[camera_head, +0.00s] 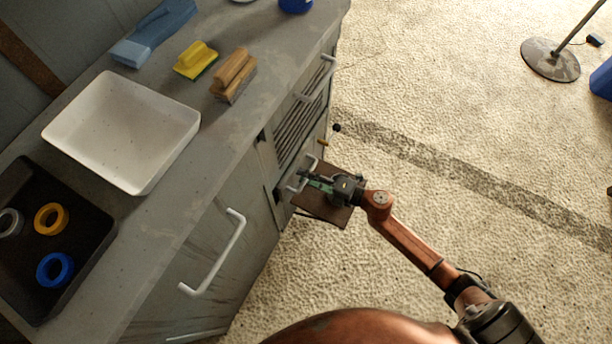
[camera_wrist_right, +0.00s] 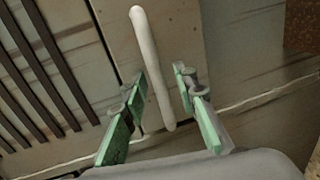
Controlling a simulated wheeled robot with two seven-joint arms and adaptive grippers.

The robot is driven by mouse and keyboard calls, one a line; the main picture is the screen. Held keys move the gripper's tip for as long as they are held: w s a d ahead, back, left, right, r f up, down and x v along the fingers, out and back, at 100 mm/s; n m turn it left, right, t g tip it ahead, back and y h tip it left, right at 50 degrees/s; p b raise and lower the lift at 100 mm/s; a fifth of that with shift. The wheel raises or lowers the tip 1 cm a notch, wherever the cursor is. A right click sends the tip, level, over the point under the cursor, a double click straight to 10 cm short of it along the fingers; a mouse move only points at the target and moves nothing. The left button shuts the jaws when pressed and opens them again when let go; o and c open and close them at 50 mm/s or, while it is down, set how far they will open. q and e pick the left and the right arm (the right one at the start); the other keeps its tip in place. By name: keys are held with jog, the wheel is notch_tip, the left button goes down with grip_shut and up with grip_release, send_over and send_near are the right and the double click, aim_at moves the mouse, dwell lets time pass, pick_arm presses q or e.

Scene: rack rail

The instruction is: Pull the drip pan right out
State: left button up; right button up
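The drip pan shows as a narrow grey front (camera_head: 285,190) low in the cabinet, beside the slatted grille, with a pale bar handle (camera_head: 313,162). The pan looks shut in the cabinet; its inside is hidden. My right gripper (camera_head: 308,178) is at this handle. In the right wrist view the pan's front (camera_wrist_right: 185,35) fills the middle, and its handle (camera_wrist_right: 150,60) runs between the two green fingers of my right gripper (camera_wrist_right: 160,82). The fingers stand apart, one on each side of the bar, with gaps visible. My left gripper is out of view.
A brown flat plate (camera_head: 325,210) lies below my right gripper. A larger door handle (camera_head: 215,255) sticks out nearer on the cabinet. The counter holds a white tray (camera_head: 120,180), a dark tray with rings (camera_head: 85,245) and brushes. Open floor (camera_head: 440,120) lies to the right.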

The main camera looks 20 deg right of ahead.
jog(key=shift+c, duration=0.7)
grip_shut()
